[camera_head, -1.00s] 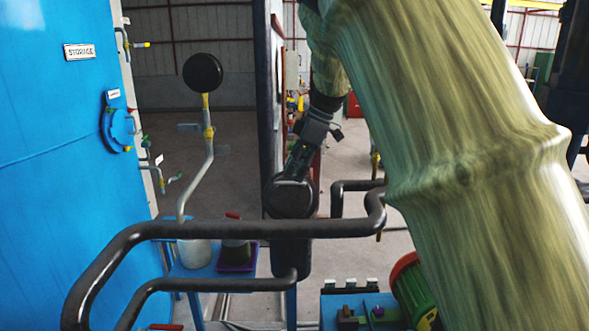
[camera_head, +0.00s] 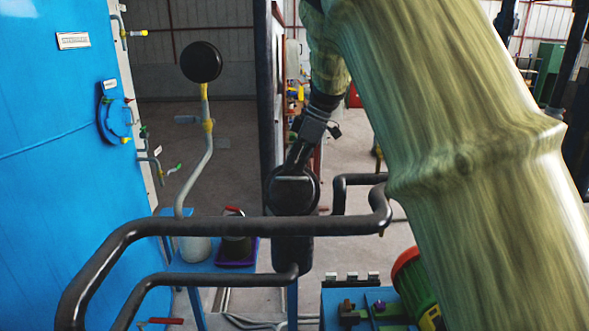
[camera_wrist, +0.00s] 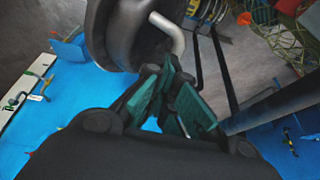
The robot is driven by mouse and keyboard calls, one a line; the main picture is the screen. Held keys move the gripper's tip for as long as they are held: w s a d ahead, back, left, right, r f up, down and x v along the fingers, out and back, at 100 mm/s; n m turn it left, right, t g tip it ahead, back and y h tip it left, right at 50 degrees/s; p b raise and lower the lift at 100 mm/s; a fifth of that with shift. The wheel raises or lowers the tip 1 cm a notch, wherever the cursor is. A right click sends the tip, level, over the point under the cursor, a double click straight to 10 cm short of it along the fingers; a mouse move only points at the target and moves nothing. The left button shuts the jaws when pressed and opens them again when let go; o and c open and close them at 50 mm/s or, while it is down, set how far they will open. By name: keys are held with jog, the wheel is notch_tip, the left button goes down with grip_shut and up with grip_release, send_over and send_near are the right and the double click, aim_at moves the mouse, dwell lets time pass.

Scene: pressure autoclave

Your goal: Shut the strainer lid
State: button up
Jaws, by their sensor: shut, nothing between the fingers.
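The strainer is the dark upright cylinder (camera_head: 292,250) in the middle of the head view, partly behind black pipes. Its round black lid (camera_head: 292,194) shows its face towards the head camera at the cylinder's top and looks tilted up. My gripper (camera_head: 295,165) reaches down to the lid from above. Its teal fingers are together and empty in the wrist view (camera_wrist: 166,76), close to the handle's end. I cannot tell whether they touch it.
Thick black pipes (camera_head: 230,227) cross in front of the strainer. A blue tank (camera_head: 50,160) stands at the left. A red-green motor (camera_head: 415,285) is at lower right.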

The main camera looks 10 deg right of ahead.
jog(key=shift+o, duration=1.4)
jog(key=shift+x, duration=0.85)
jog(key=shift+o, duration=1.2)
jog(key=shift+s+d, duration=0.2)
jog(key=shift+s, duration=0.25)
jog(key=shift+s+a+r, duration=0.1)
jog(key=shift+s, duration=0.05)
jog(key=shift+w+f, duration=0.3)
jog(key=shift+w, duration=0.4)
jog(key=shift+s+r, duration=0.35)
jog(key=shift+d+r, duration=0.25)
jog(key=shift+r, duration=0.05)
jog(key=shift+w+d+r, duration=0.1)
jog(key=shift+r, duration=0.25)
jog(key=v, duration=1)
